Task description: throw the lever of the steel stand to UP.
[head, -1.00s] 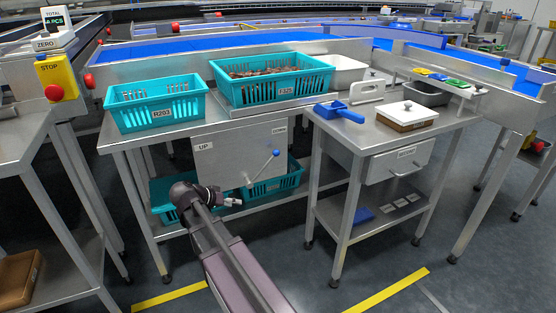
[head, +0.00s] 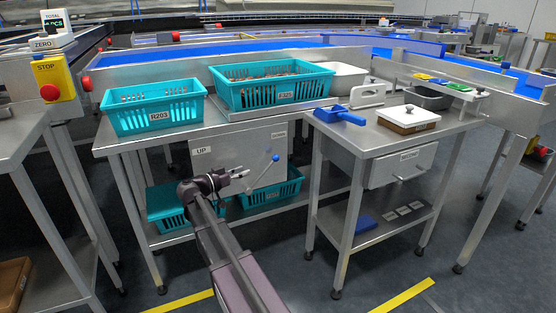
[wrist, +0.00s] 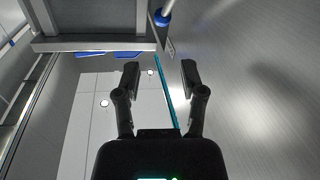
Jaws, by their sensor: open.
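The steel stand's front panel (head: 225,160) has an UP label (head: 202,150) at its left and another label (head: 279,135), too small to read surely, at its upper right. The lever with a blue knob (head: 275,157) slants up to the right, towards that right label. My gripper (head: 243,173) is in front of the panel, left of the knob and slightly lower, and hides part of the lever's lower end. In the wrist view, my gripper (wrist: 158,72) is open and empty, and a blue knob on a rod (wrist: 162,19) shows beyond the fingertips, apart from them.
Teal crates, one marked R203 (head: 158,110) and one filled with dates (head: 270,88), stand on the table. More teal crates (head: 272,194) are on the shelf below. A side table (head: 380,140) at the right holds a blue scoop (head: 340,114) and a white-lidded box (head: 408,118).

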